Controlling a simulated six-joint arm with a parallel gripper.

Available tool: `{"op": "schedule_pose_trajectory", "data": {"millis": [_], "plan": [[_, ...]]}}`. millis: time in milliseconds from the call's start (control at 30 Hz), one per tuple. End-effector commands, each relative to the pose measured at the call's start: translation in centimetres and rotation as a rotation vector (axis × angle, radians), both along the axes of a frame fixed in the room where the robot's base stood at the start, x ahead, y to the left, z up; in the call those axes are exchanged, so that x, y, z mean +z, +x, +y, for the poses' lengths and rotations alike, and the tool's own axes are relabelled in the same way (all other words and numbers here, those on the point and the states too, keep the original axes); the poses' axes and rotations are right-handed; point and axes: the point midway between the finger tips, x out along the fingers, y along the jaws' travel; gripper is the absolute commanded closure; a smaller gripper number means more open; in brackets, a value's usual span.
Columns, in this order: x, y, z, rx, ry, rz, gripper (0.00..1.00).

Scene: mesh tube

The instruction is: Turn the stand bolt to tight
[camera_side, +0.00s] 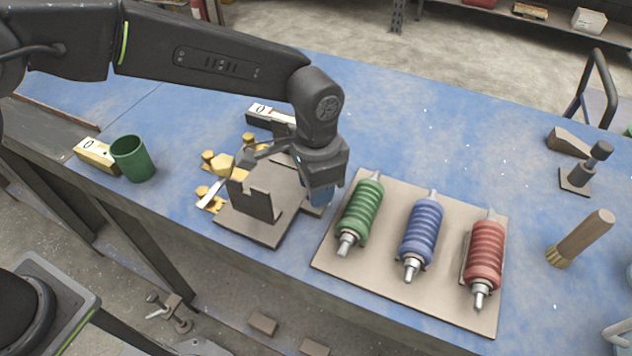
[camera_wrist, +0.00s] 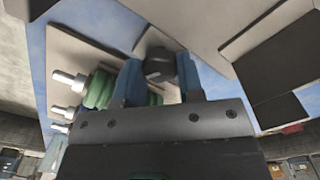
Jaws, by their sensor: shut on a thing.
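The brown-grey stand (camera_side: 265,220) sits on the blue table, left of the board with the coloured tubes, and has an upright notched plate. My gripper (camera_side: 318,198) points down at the stand's right side, and its blue fingers sit low beside the base. In the wrist view my gripper (camera_wrist: 160,78) has its two blue fingers on either side of a dark round bolt head (camera_wrist: 160,68), shut on it. The stand's flat plates (camera_wrist: 225,25) show there at upper right. The bolt is hidden behind the fingers in the side view; how tight it is cannot be seen.
Green (camera_side: 360,212), blue (camera_side: 420,232) and red (camera_side: 485,257) ribbed tubes lie on a board (camera_side: 390,285) close right of my gripper. Yellow clamps (camera_side: 218,163) and a green cup (camera_side: 133,158) stand left. A brush (camera_side: 582,238) lies far right.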

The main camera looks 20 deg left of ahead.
Motion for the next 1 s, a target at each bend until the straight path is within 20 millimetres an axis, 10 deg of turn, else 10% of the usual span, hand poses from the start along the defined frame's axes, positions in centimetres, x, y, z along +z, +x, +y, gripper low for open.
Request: {"op": "schedule_pose_trajectory", "data": {"millis": [67, 100, 367, 733, 1000], "plan": [[0.0, 0.0, 0.0, 0.001, -0.001, -0.001, 0.89], [0.0, 0.0, 0.0, 0.001, -0.001, -0.001, 0.64], [0.0, 0.0, 0.0, 0.001, -0.001, -0.001, 0.4], [1.0, 0.0, 0.0, 0.001, -0.002, -0.002, 0.4], [6.4, 0.1, 0.0, 0.001, -0.003, -0.005, 0.4]]}}
